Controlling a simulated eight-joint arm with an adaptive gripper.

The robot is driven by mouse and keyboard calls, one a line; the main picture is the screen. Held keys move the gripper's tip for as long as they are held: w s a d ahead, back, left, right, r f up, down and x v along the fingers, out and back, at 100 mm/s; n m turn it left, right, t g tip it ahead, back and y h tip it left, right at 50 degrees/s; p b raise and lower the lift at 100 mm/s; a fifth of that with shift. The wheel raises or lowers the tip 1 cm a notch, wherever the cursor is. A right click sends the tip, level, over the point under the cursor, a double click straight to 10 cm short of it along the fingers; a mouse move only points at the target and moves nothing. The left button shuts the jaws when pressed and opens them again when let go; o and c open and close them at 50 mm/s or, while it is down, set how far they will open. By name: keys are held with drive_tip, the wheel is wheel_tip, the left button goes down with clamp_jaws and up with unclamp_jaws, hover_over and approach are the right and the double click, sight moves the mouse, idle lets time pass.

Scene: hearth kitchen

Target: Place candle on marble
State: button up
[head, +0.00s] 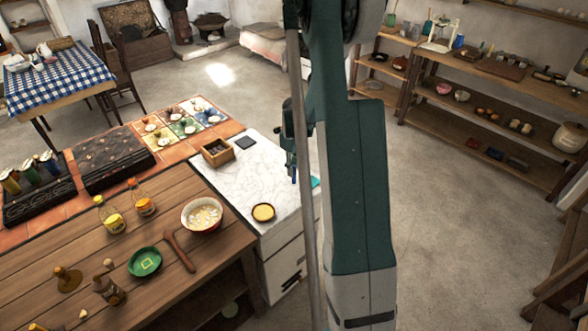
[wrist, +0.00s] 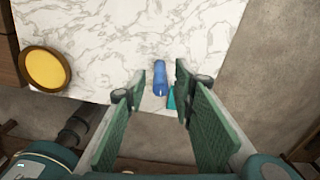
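A blue candle (wrist: 160,74) is in the wrist view, near the front edge of the white marble (wrist: 100,35), with a pale tip toward me. I cannot tell whether it stands or lies. It also shows as a small blue sliver in the head view (head: 294,179), partly hidden by my arm. The marble top (head: 249,180) lies right of the wooden counter. My gripper (wrist: 160,82) is open, a finger on each side of the candle, with visible gaps. In the head view, my gripper is mostly hidden behind my arm.
A yellow round dish (head: 263,212) and a wooden box (head: 217,152) sit on the marble, with a dark square (head: 245,142) behind. A teal piece (head: 315,182) lies near the marble's right edge. Bare marble lies between dish and box. A bowl (head: 202,215) stands on the wooden counter.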

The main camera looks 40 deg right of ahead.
drive_tip(key=shift+r, duration=0.15)
wheel_tip(320, 180, up, 12)
drive_tip(key=shift+p, duration=0.3)
idle(0.4)
idle(0.5)
drive_tip(key=shift+a, duration=0.1)
drive_tip(key=s+a+r+n+t+h, duration=0.1)
drive_tip(key=s+a+r+n+t, duration=0.15)
drive_tip(key=a+r+n, duration=0.75)
drive_tip(key=s+a+r+n+t, duration=0.1)
drive_tip(key=s+a+r+n, duration=0.5)
drive_tip(key=a, duration=0.8)
drive_tip(key=s+a+r+n+t+y, duration=0.1)
drive_tip(key=s+a+r+n+t, duration=0.2)
drive_tip(key=s+a+n, duration=1.2)
drive_tip(key=a+n, duration=0.2)
drive_tip(key=a, duration=0.2)
drive_tip(key=shift+s+a+r+n+t, duration=0.15)
drive_tip(key=shift+s+a+n+t, duration=0.15)
drive_tip(key=shift+a+n+t, duration=0.1)
